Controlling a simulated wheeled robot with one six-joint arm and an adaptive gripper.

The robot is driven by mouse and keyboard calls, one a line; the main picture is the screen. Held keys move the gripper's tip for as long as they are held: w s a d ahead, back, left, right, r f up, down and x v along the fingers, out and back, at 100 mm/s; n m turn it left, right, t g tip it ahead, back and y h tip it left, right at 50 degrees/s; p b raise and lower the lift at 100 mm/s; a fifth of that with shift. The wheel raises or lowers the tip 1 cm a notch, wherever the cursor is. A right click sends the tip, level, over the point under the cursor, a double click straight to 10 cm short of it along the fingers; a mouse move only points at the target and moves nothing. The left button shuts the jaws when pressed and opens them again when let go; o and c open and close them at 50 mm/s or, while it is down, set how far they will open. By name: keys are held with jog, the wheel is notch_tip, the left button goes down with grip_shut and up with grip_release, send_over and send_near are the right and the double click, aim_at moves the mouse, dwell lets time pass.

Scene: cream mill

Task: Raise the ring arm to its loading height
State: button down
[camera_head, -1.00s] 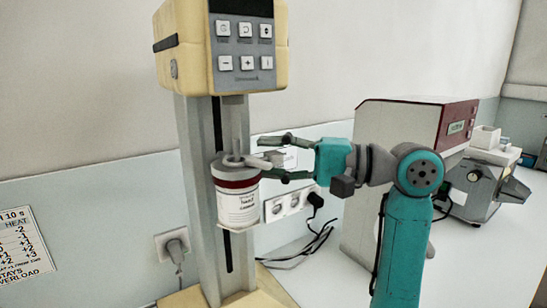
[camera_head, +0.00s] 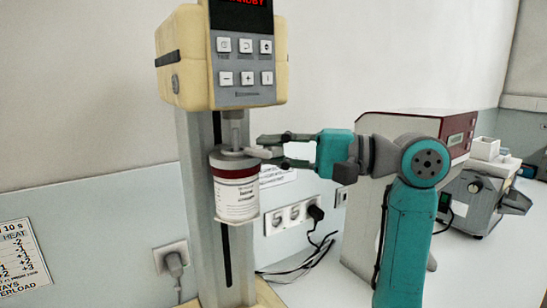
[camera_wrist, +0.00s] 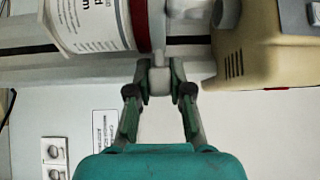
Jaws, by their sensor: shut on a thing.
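The ring arm (camera_head: 240,153) shows as a grey ring with a small tab, at the top of a white cup (camera_head: 236,199) with a dark red band and printed label. It stands in front of the slotted grey column (camera_head: 197,190), below the cream mill head (camera_head: 170,60). A grey shaft reaches down from the head towards the cup's top. My gripper (camera_head: 265,147) comes in from the right and is shut on the ring arm's tab. In the wrist view, the fingertips (camera_wrist: 159,82) pinch the pale tab beside the red band. The cup is upright.
A grey machine with a dark red front (camera_head: 440,127) stands behind my arm. A smaller grey device (camera_head: 478,190) is on the bench at right. Wall sockets (camera_head: 290,215) with a plug and black cables are right of the column. A printed notice (camera_head: 20,265) hangs at lower left.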

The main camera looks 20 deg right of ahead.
jog(key=c, duration=1)
grip_release()
jog(key=shift+c, duration=0.2)
jog(key=v, duration=1.2)
